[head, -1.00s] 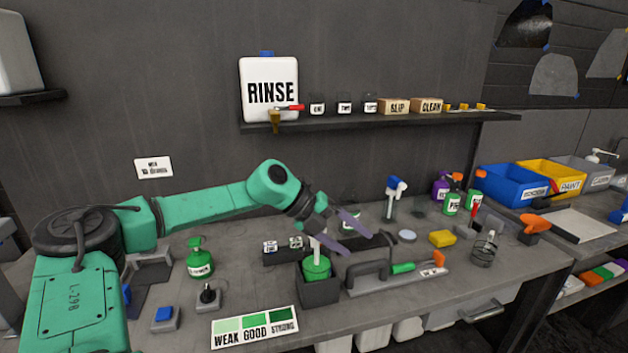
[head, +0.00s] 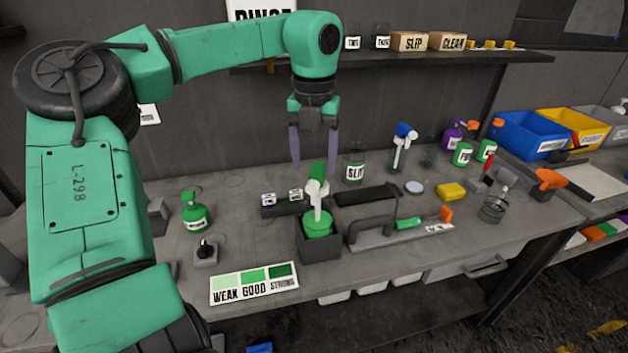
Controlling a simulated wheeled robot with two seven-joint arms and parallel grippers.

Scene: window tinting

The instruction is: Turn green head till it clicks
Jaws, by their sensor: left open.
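A spray bottle with a green head (head: 318,173) stands in a dark grey square holder (head: 320,247) at the middle of the bench. Below the head are a white neck part and a bright green body (head: 317,224). My left gripper (head: 314,167) points straight down above the bottle, open, with its two purple fingers apart. In the picture the fingertips lie on either side of the green head; I cannot tell whether they touch it. My right gripper is out of view.
A trowel-like tool (head: 398,230) lies right of the holder. A green spray bottle (head: 194,213) and a small knob unit (head: 205,252) stand left. A WEAK GOOD STRONG card (head: 254,284) lies in front. The shelf (head: 400,58) is behind.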

